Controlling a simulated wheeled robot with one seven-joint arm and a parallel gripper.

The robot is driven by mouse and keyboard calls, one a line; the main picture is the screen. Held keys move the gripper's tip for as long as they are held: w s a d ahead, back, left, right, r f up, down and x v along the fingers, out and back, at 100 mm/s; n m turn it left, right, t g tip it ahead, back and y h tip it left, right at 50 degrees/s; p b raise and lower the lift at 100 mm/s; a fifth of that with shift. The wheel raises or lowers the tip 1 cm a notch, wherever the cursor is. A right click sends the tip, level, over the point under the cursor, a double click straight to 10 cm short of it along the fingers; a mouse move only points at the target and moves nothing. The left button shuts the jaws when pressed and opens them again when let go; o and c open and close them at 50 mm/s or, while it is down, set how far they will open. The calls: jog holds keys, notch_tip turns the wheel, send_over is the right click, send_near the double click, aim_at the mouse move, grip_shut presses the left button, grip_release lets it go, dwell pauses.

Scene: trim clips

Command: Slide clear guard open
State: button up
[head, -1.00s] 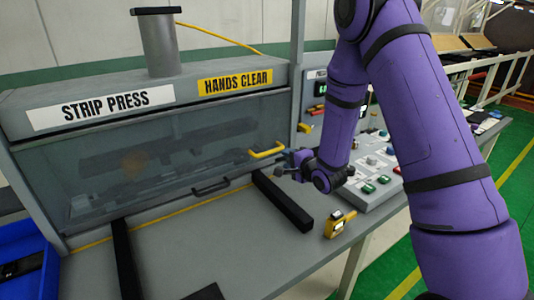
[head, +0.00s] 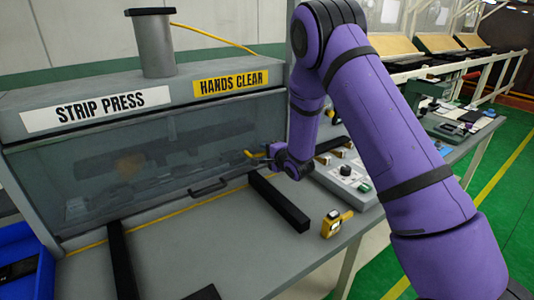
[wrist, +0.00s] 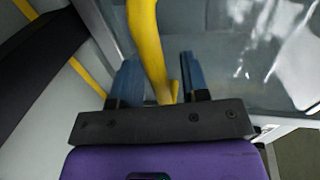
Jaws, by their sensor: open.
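The clear guard (head: 130,165) is a see-through panel across the front of the grey strip press, with dark machine parts showing behind it. A yellow handle (head: 256,154) sits at its right end, partly hidden by my gripper (head: 262,160) in the head view. In the wrist view the yellow handle (wrist: 150,50) runs between the two blue fingertips of my gripper (wrist: 158,80). A small black handle (head: 209,187) is low on the panel.
Two dark rails (head: 279,202) lie on the grey table (head: 190,255). A blue bin (head: 25,260) is at far left.

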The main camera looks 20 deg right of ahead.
jog(key=shift+c, duration=0.2)
grip_shut()
jog(key=shift+r, duration=0.1)
notch_tip(320, 180, up, 19)
jog(key=shift+f, duration=0.1)
dwell(0.3)
jog(key=shift+o, duration=0.2)
grip_release()
